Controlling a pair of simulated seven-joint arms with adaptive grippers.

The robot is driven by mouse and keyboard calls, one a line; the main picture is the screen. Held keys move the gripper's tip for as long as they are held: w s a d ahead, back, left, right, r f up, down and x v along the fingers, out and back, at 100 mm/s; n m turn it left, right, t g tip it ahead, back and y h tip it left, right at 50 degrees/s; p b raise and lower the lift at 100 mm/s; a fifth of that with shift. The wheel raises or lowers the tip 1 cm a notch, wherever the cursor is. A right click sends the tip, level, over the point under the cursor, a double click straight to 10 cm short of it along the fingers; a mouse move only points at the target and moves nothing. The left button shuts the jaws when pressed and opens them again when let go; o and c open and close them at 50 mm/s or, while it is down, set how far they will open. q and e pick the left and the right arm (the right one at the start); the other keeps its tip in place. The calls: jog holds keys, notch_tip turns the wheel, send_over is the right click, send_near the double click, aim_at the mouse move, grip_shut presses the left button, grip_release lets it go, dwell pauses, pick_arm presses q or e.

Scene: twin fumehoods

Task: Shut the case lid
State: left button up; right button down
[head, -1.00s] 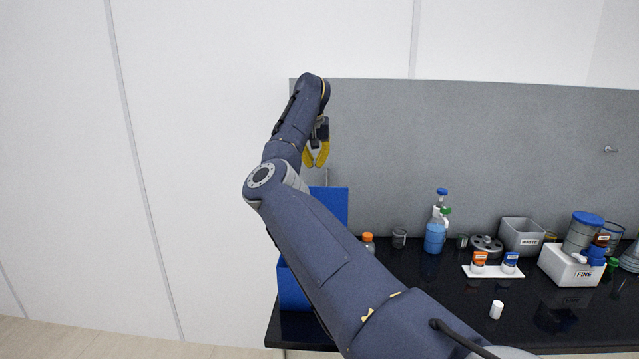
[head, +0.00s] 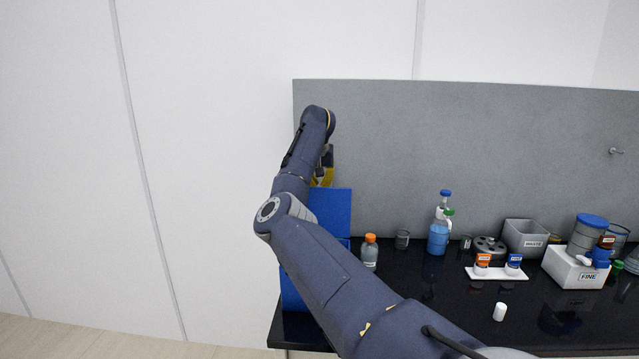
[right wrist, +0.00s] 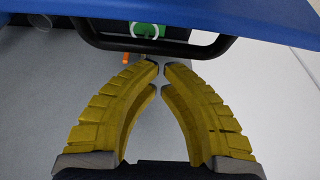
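The case (head: 290,292) is blue and stands at the left end of the black bench, partly hidden by my right arm. Its lid (head: 332,212) stands open, about upright. My right gripper (head: 321,183) is at the lid's top edge, on its far side, with the fingertips partly hidden by the lid. In the right wrist view, the yellow fingers (right wrist: 160,68) have their tips almost together with nothing between them. The blue lid (right wrist: 230,18) crosses the top of that view, with a black bar (right wrist: 150,44) just past the fingertips. I cannot tell whether they touch. My left gripper is not in view.
An orange-capped bottle (head: 369,253) stands just right of the case. A beaker (head: 402,239), a blue bottle (head: 438,236), a grey waste bin (head: 525,238) and a white box (head: 574,270) stand farther right. A grey panel (head: 480,150) rises behind the bench.

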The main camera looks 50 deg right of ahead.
jog(key=shift+s+a+r, duration=0.3)
jog(key=shift+s+a, duration=0.25)
jog(key=shift+a, duration=0.1)
jog(key=shift+a, duration=0.15)
